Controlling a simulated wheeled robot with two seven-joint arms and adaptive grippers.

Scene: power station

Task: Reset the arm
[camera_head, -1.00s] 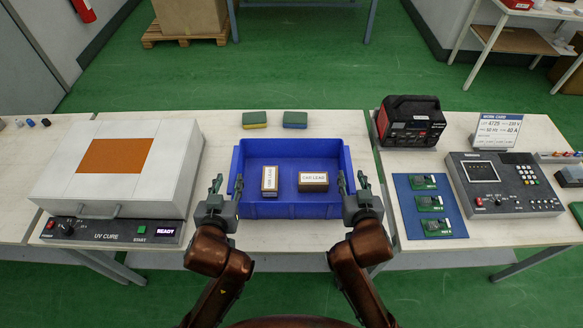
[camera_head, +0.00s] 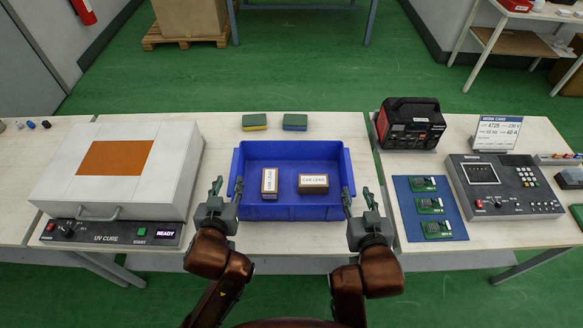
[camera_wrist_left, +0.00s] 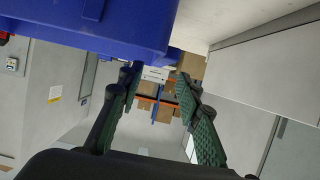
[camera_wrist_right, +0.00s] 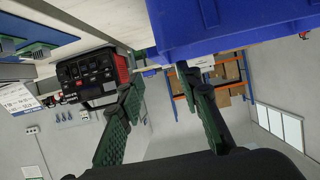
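My left gripper (camera_head: 227,188) is at the left front corner of the blue bin, open and empty. Its spread fingers (camera_wrist_left: 158,90) show in the left wrist view, with the bin above them. My right gripper (camera_head: 359,200) is just outside the bin's right front corner, open and empty. Its fingers (camera_wrist_right: 160,90) are apart in the right wrist view. The blue bin (camera_head: 290,211) holds two brown boxes with white labels: one upright-looking (camera_head: 270,182) on the left, one lying wide (camera_head: 313,184) on the right.
A UV cure unit (camera_head: 110,235) reading READY stands at left. Two sponges (camera_head: 255,122) (camera_head: 294,122) lie behind the bin. A blue mat (camera_head: 403,196) with green boards, a black-red charger (camera_head: 411,125), a work card (camera_head: 498,131) and a keypad console (camera_head: 505,187) are at right.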

